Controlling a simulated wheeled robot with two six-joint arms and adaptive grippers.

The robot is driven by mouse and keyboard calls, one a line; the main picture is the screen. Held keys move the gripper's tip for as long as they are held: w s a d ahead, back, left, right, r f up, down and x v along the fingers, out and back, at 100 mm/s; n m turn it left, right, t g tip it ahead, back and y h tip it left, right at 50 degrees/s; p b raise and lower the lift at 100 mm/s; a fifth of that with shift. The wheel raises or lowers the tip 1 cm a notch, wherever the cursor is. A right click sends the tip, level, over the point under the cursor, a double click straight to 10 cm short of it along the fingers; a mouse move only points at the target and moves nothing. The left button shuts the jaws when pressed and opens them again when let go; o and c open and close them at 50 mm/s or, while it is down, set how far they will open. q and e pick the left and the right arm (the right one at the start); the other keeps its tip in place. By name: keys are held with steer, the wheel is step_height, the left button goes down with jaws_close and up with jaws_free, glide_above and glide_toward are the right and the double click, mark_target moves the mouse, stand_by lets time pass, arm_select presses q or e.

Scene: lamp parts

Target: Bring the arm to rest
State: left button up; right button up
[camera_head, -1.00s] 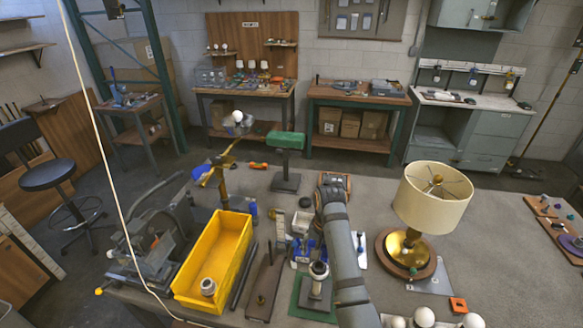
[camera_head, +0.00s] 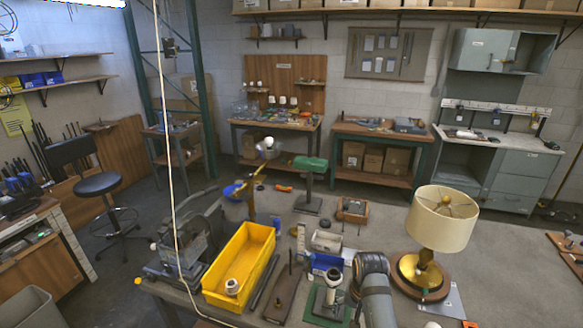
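One grey arm link of mine (camera_head: 374,290) rises from the bottom edge, right of centre, and ends in a rounded dark joint. No gripper fingers can be made out on it; whatever lies beyond the joint is hidden or out of view. My other arm is out of view. The table lamp (camera_head: 441,218) with a cream drum shade stands upright on a brass and wood base (camera_head: 419,275), right of my arm and apart from it. A white cylindrical part (camera_head: 333,278) stands on a green mat just left of my arm.
A yellow bin (camera_head: 239,262) holding a small white part stands on the grey bench at left. A blue fixture (camera_head: 324,263), a green-topped stand (camera_head: 309,180) and a wooden block piece (camera_head: 352,210) stand near the middle. The bench right of the lamp is largely clear.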

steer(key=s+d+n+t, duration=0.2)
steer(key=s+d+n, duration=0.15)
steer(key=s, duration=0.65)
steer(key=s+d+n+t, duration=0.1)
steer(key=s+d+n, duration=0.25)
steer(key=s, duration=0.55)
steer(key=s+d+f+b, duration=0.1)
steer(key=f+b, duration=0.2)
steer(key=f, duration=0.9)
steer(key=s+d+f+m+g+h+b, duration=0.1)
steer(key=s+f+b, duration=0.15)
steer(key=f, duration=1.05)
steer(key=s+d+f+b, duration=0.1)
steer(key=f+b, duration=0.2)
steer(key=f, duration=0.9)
arm_select(q)
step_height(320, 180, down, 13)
steer(key=b, duration=0.4)
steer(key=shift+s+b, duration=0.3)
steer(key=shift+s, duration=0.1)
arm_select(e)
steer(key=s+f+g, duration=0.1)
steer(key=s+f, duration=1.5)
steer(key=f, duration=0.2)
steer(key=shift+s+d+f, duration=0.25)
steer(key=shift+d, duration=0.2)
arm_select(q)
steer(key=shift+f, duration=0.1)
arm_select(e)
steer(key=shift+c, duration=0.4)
